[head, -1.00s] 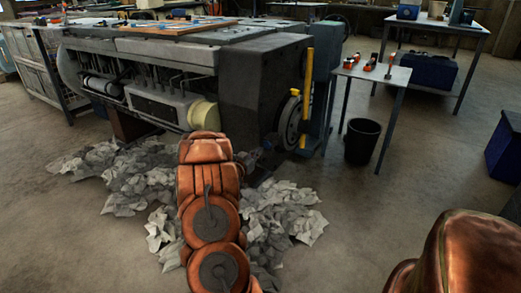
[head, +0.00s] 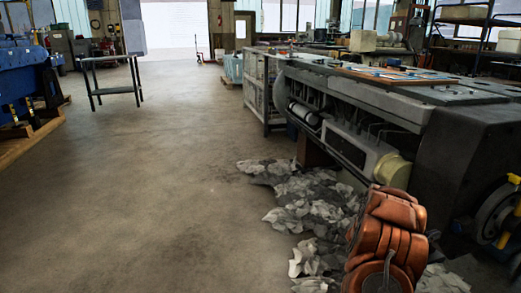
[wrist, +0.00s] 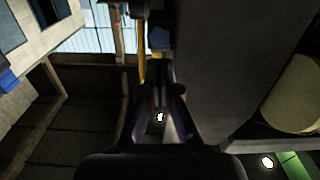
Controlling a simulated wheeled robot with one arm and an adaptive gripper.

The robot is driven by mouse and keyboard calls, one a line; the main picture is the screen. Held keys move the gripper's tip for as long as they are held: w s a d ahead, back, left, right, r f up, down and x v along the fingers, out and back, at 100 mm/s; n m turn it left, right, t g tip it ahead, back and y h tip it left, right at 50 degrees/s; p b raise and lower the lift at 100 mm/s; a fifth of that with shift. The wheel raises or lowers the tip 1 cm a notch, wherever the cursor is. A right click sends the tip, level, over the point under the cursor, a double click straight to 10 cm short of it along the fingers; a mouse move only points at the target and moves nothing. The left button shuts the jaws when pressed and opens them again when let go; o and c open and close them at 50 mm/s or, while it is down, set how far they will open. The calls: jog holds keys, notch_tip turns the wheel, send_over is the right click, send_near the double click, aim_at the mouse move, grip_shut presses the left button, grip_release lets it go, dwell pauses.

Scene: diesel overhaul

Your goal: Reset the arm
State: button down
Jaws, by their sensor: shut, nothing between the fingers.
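My copper-coloured arm (head: 385,245) rises at the lower right of the head view, in front of the large dark grey diesel engine (head: 455,150). My gripper (wrist: 160,112) shows in the wrist view, with its dark fingers close together and nothing between them. The grey flat face of the engine (wrist: 228,60) lies to the right of the fingers there. A cream cylinder (wrist: 298,95) is at the right edge. The gripper itself cannot be made out in the head view.
Crumpled grey paper or rags (head: 310,205) lie on the floor beside the engine. A small table (head: 110,88) and a blue machine (head: 22,85) stand at the left. Bare concrete floor (head: 165,190) is open at the left and middle. A yellow bar (wrist: 141,55) shows in the wrist view.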

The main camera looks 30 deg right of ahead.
jog(key=w+a+r+n+t+y+p, duration=0.2)
jog(key=w+a+r+t+p, duration=0.3)
jog(key=w, duration=0.5)
jog(key=w+a+r+n+t+y+p, duration=0.2)
jog(key=w+a+r+t+y+p, duration=0.15)
jog(key=w+a+r, duration=0.55)
jog(key=w+a+r+n+t+y+p, duration=0.1)
jog(key=w+a+r+n+y+p, duration=0.15)
jog(key=a, duration=0.55)
jog(key=w+a+r+n+t+y+p, duration=0.2)
jog(key=w+a+r+y+p, duration=0.15)
jog(key=a, duration=0.55)
jog(key=w+a+r+n+t+y+p, duration=0.1)
jog(key=w+a+r+n+y+p, duration=0.15)
jog(key=a, duration=0.55)
jog(key=s+a+r+n+g+y+p, duration=0.2)
jog(key=s+a+r+n+p, duration=0.15)
jog(key=s+a+r, duration=0.55)
jog(key=s+a+r+n+g+y+p, duration=0.25)
jog(key=s+a+p, duration=0.2)
jog(key=a, duration=0.85)
jog(key=s+a+r+n+g+p, duration=0.1)
jog(key=s+r+g+p, duration=0.2)
jog(key=s, duration=0.9)
jog(key=s+a+r+n+g+p, duration=0.1)
jog(key=s+r+p, duration=0.4)
jog(key=s, duration=0.8)
jog(key=shift+a+r+g+h, duration=0.45)
jog(key=shift+a+r+g, duration=0.25)
jog(key=shift+g, duration=0.3)
